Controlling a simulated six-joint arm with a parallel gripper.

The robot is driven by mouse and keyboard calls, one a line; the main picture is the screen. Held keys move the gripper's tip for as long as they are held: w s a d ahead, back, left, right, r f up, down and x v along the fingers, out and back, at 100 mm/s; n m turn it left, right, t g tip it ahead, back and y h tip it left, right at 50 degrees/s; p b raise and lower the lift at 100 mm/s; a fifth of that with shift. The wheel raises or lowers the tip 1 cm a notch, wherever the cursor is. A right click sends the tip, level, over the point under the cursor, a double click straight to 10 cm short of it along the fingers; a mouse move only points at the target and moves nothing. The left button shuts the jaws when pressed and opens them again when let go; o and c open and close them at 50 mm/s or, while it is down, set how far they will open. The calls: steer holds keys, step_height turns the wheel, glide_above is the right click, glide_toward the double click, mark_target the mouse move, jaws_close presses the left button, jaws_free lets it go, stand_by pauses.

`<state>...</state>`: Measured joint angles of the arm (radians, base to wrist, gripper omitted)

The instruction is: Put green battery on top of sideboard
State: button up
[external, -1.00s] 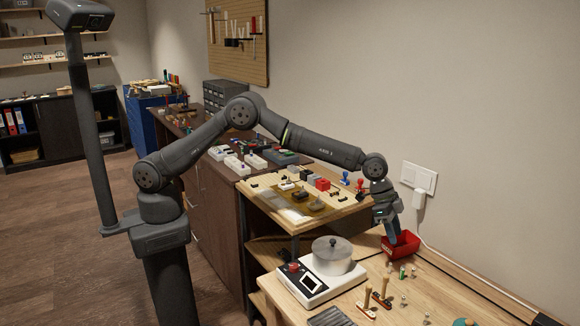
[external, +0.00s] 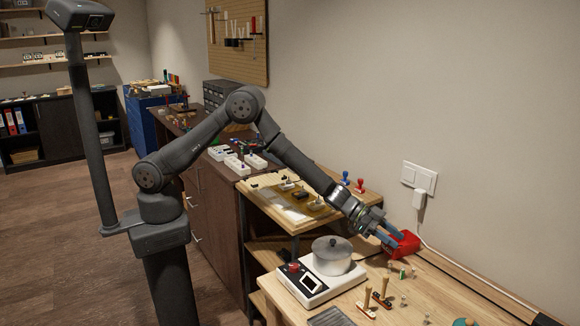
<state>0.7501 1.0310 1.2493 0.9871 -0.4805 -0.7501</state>
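A small green battery (external: 402,272) stands on the light wooden workbench (external: 440,290), just in front of a red bin (external: 406,244). My gripper (external: 391,235) is at the left side of the red bin, above and behind the battery and apart from it. Its two fingers show with a gap between them, and I see nothing held. The sideboard (external: 205,195) is the dark brown drawer cabinet along the wall, left of the workbench. Its top carries several small devices.
A raised wooden shelf (external: 290,215) with pedals lies between workbench and sideboard. A white charger cable (external: 424,225) hangs at the wall.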

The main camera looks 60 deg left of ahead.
mark_target(402, 273)
step_height(402, 273, down, 8)
steer(key=shift+s+r, duration=0.1)
steer(key=shift+r, duration=0.15)
steer(key=shift+r+x, duration=0.25)
steer(key=shift+x, duration=1.15)
steer(key=shift+d, duration=0.1)
jaws_close()
